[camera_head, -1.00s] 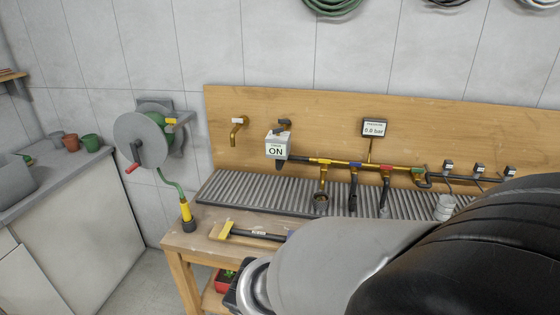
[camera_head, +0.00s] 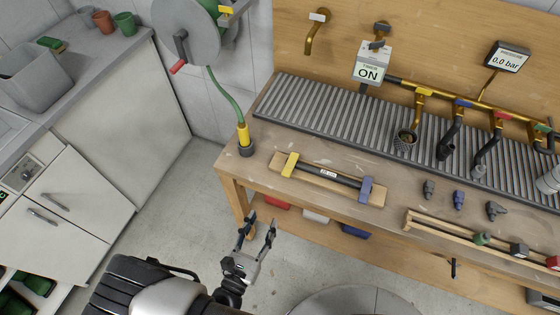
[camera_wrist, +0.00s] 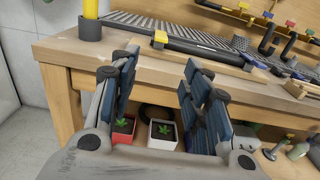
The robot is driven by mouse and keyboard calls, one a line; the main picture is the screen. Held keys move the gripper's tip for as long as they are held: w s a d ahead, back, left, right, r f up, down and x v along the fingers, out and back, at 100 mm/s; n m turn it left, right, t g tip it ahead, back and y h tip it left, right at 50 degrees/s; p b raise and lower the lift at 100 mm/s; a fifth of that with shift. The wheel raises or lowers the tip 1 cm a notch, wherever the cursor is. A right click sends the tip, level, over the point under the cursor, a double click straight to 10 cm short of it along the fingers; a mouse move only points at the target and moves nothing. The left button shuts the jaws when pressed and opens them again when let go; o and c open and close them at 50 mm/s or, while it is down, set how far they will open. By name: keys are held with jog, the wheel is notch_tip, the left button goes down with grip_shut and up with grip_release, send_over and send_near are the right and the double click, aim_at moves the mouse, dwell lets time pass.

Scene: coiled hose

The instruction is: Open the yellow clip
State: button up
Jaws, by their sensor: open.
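The yellow clip (camera_head: 290,164) sits across the left end of a black tube (camera_head: 328,176) on a wooden board on the bench. A blue clip (camera_head: 365,188) sits across the tube's right end. The yellow clip also shows in the wrist view (camera_wrist: 160,38), beyond the fingers. It looks closed over the tube, but I cannot be sure. My gripper (camera_head: 258,226) is open and empty, in front of the bench and below and left of the yellow clip, apart from it. In the wrist view my fingers (camera_wrist: 155,85) are spread wide.
A hose with a yellow end stands in a dark cup (camera_head: 246,150) at the bench's left corner. A ribbed drain tray (camera_head: 330,110) and tap pipes lie behind. Potted plants (camera_wrist: 163,133) stand on the shelf below. Loose fittings (camera_head: 458,200) lie to the right.

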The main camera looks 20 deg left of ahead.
aim_at(285, 176)
jog(key=w+b, duration=0.1)
jog(key=w, duration=0.4)
jog(key=w+d, duration=0.1)
jog(key=w, duration=0.5)
jog(key=w+b, duration=0.1)
jog(key=w, duration=0.5)
jog(key=shift+d+b, duration=0.3)
jog(key=shift+b, duration=0.05)
grip_shut()
